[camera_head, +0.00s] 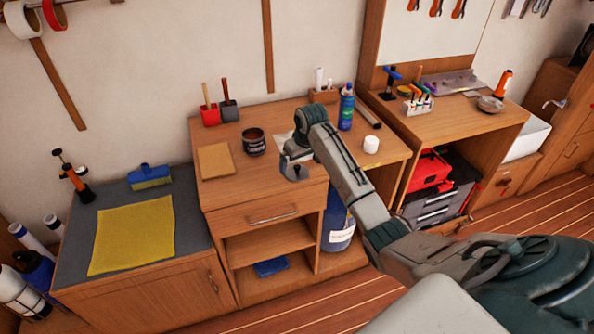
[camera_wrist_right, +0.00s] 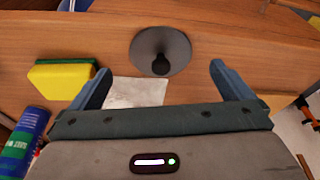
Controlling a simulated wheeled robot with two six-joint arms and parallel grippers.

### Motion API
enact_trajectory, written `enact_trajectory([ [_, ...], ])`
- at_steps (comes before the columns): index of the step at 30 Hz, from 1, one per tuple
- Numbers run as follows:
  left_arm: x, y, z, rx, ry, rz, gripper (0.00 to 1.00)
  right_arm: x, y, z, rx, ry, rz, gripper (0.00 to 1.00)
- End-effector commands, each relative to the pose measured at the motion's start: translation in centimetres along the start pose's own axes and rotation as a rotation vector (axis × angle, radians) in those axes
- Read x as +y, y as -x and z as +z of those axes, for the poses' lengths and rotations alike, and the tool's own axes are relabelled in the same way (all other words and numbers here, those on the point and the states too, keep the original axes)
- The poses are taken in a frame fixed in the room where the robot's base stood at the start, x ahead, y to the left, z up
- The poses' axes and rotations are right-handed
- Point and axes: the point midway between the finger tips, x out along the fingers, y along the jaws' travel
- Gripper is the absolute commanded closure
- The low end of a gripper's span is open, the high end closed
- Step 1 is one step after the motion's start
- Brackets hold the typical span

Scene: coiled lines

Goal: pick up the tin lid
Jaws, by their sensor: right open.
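The tin lid is a round grey disc with a dark knob in its middle. In the right wrist view the lid (camera_wrist_right: 174,46) lies on the wooden bench top, just ahead of the gap between the fingertips. In the head view the lid (camera_head: 297,174) shows near the bench's front edge, partly hidden by my right gripper (camera_head: 288,158). In the right wrist view my right gripper (camera_wrist_right: 160,72) is open and empty, with its fingers spread wider than the lid. I cannot tell its exact height above the bench. My left gripper is not in view.
An open dark tin (camera_head: 253,143) and a tan sheet (camera_head: 215,161) lie left of the lid. A blue spray can (camera_head: 346,108) and a white cup-like item (camera_head: 371,144) stand to the right. A yellow-green sponge (camera_wrist_right: 62,78) and a pale sheet (camera_wrist_right: 135,92) lie near the fingers.

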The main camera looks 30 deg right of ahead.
Motion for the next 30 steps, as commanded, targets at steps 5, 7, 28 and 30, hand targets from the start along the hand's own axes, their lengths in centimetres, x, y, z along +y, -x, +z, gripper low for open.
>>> enact_trajectory([
  [5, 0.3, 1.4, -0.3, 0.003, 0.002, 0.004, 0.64, -0.1, -2.5, -0.1, -0.004, -0.001, -0.002, 0.00],
  [7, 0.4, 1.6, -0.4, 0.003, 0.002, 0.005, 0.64, 0.0, -3.3, -0.1, -0.003, 0.000, -0.001, 0.00],
  [28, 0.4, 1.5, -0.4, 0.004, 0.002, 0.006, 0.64, 0.0, -3.9, -0.1, 0.000, 0.001, 0.000, 0.48],
  [30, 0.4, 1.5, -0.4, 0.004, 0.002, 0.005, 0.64, 0.0, -3.9, -0.1, 0.000, 0.001, 0.000, 0.48],
])
